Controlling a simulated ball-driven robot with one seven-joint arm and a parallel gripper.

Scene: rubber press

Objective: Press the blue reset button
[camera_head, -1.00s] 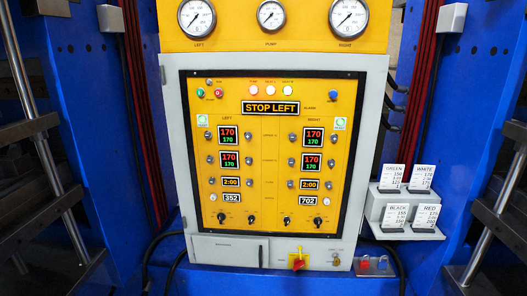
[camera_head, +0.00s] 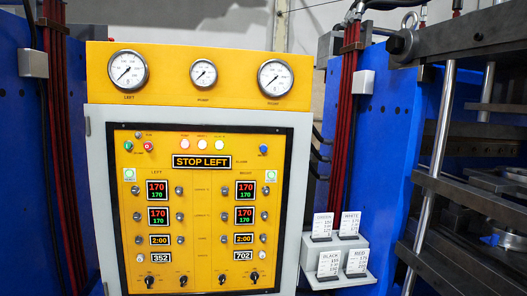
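The blue button (camera_head: 263,149) is a small round knob at the upper right of the yellow control panel (camera_head: 205,220), just right of the word ALARM. Nothing covers it. The display left of it (camera_head: 201,162) reads STOP LEFT. The panel faces me in a light grey cabinet with a black inner frame. I cannot read a reset label on the blue button. My gripper does not show in this view.
A green button (camera_head: 128,146) and a red button (camera_head: 149,146) sit at the panel's upper left. Three gauges (camera_head: 203,73) are above. Labelled cards (camera_head: 328,263) stand on a grey rack at right. Press parts (camera_head: 470,190) fill the far right. No obstacle shows before the panel.

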